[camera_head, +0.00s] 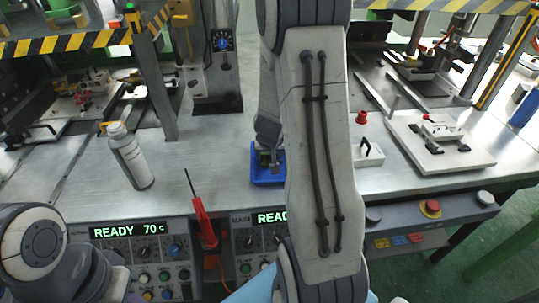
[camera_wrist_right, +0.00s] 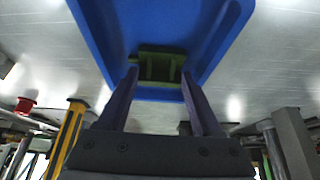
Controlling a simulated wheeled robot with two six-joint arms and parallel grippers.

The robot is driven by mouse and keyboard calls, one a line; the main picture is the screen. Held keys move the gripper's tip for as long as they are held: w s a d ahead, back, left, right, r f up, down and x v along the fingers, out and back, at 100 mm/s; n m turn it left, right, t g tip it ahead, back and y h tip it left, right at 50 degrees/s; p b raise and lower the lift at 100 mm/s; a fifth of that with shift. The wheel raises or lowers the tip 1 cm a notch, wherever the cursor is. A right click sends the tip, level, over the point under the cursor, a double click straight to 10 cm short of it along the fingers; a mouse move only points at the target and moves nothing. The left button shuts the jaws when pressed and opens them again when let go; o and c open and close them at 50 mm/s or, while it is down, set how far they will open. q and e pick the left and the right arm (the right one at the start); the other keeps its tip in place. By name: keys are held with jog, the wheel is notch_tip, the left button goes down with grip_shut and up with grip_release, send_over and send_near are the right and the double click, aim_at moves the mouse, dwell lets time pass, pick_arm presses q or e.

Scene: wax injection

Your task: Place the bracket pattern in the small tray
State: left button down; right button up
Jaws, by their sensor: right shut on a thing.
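The green bracket pattern (camera_wrist_right: 160,64) is between the fingertips of my right gripper (camera_wrist_right: 161,76) in the right wrist view. The right gripper is shut on it. The small blue tray (camera_wrist_right: 222,22) lies around and beneath the pattern. In the head view the tray (camera_head: 277,179) sits on the metal table, and the right gripper (camera_head: 268,158) reaches down into it. The pattern shows there only as a small green patch, mostly hidden by the gripper. I cannot tell whether it touches the tray floor. My left gripper is out of view; only part of the left arm shows.
A white bottle (camera_head: 130,157) stands left on the table. A red-handled tool (camera_head: 204,222) is at the front edge by the control panels (camera_head: 140,240). A white block with a black handle (camera_head: 368,152) and a pale plate (camera_head: 464,158) lie right. Presses stand behind.

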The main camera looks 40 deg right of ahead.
jog(key=o, duration=1.1)
jog(key=shift+f, duration=0.1)
jog(key=shift+c, duration=0.2)
